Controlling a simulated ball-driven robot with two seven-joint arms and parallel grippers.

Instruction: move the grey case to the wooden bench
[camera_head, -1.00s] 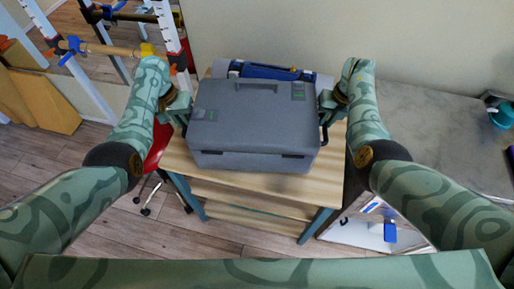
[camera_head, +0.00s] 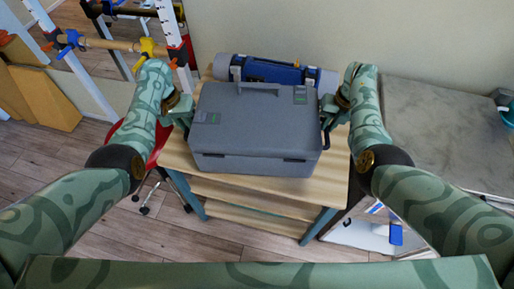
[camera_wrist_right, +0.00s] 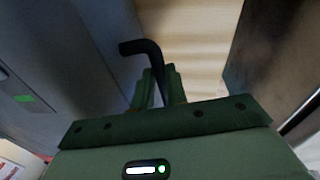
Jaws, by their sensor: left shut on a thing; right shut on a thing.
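The grey case (camera_head: 255,120), with a handle on its lid, is between my two grippers in the head view. It is over the wooden bench (camera_head: 275,187), which has a pale top and blue-green legs. I cannot tell whether its underside touches the top. My left gripper (camera_head: 188,118) is shut at the case's left side; its fingertips are mostly hidden. My right gripper (camera_head: 325,114) is shut on the black side handle (camera_head: 327,128). In the right wrist view, the bent black handle (camera_wrist_right: 142,48) runs between the fingers, with the case (camera_wrist_right: 60,60) on the left.
A blue case (camera_head: 270,70) and a grey roll (camera_head: 222,67) lie behind the grey case. A grey-topped surface (camera_head: 435,125) stands to the right. A red chair (camera_head: 158,142) is left of the bench. The bench's front strip is bare.

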